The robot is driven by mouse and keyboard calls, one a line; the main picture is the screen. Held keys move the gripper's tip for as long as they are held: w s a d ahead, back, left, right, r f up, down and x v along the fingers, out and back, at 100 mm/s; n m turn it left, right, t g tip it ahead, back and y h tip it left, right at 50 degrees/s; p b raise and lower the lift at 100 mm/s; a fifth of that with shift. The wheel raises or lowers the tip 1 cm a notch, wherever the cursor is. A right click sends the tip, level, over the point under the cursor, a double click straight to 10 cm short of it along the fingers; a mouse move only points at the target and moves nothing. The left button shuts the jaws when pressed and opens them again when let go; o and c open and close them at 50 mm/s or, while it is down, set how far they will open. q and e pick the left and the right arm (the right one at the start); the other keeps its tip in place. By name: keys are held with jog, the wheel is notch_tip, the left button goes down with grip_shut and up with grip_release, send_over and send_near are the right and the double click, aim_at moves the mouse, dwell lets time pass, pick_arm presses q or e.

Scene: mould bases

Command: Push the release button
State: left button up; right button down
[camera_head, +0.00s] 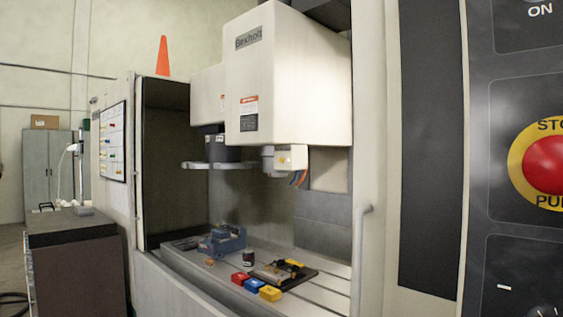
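No thing marked as a release button can be made out. A small white box (291,158) with a pale yellow round spot on its face sits under the milling machine's head (290,80), beside the spindle; I cannot tell whether that spot is a button. A large red mushroom button (545,165) on a yellow ring, with STOP above and partly cut lettering below, is on the dark control panel (515,85) at the right edge. Neither of my grippers is in view.
The machine's bed (325,287) carries a blue vise (222,241), a dark plate (290,272) and red, blue and yellow blocks (255,285). A door handle (362,255) stands right of the opening. A dark cabinet (75,265) is at left, with grey lockers (48,165) behind.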

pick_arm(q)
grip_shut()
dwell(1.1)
